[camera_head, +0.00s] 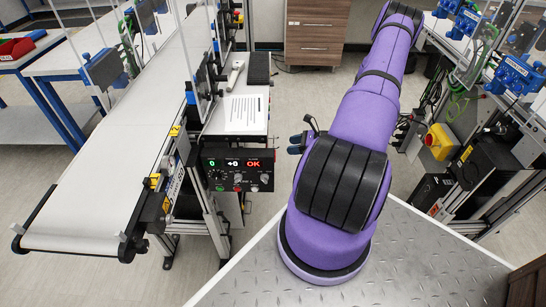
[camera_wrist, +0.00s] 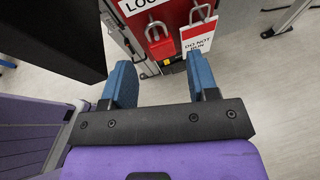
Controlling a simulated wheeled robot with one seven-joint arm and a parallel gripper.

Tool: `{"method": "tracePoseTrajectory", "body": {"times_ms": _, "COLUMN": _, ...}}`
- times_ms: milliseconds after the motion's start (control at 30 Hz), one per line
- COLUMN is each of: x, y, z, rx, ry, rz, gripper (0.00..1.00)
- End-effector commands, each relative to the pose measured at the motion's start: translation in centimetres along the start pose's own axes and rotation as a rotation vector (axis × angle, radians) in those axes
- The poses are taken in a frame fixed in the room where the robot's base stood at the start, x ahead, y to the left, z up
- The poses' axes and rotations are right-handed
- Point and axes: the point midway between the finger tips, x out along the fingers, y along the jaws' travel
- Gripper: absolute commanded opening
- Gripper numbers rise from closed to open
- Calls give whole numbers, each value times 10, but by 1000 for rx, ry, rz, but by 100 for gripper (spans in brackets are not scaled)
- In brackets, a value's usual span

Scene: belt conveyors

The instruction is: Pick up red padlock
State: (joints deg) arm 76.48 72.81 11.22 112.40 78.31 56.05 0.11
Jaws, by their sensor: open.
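In the wrist view, a red padlock (camera_wrist: 160,47) with a grey shackle hangs on the front of a red lockout board (camera_wrist: 176,14). Beside it on the right, a red-and-white "DO NOT RUN" tag (camera_wrist: 198,40) hangs from another grey shackle. My gripper (camera_wrist: 160,72) is open and empty, its two blue fingers wide apart. The padlock lies beyond the fingertips, roughly centred in the gap and not touched. In the head view only the blue fingertips of my gripper (camera_head: 297,143) show past my purple arm; the padlock is hidden there.
A long white conveyor (camera_head: 125,140) runs along the left in the head view. A control box (camera_head: 238,170) with lit displays stands near my gripper. A dark panel (camera_wrist: 50,40) is close on the left in the wrist view.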

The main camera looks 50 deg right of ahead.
Motion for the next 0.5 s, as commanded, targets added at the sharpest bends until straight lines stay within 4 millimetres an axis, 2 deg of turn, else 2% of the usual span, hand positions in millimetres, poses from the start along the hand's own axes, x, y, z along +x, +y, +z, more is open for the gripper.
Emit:
{"method": "tracePoseTrajectory", "body": {"times_ms": 100, "x": 16, "y": 0, "z": 0, "rx": -1, "ry": 0, "rz": 1, "gripper": 54}}
{"method": "tracePoseTrajectory", "body": {"times_ms": 367, "x": 33, "y": 2, "z": -4, "rx": 0, "ry": 0, "rz": 2, "gripper": 54}}
{"method": "tracePoseTrajectory", "body": {"times_ms": 500, "x": 53, "y": 4, "z": -9, "rx": 0, "ry": -1, "rz": 2, "gripper": 54}}
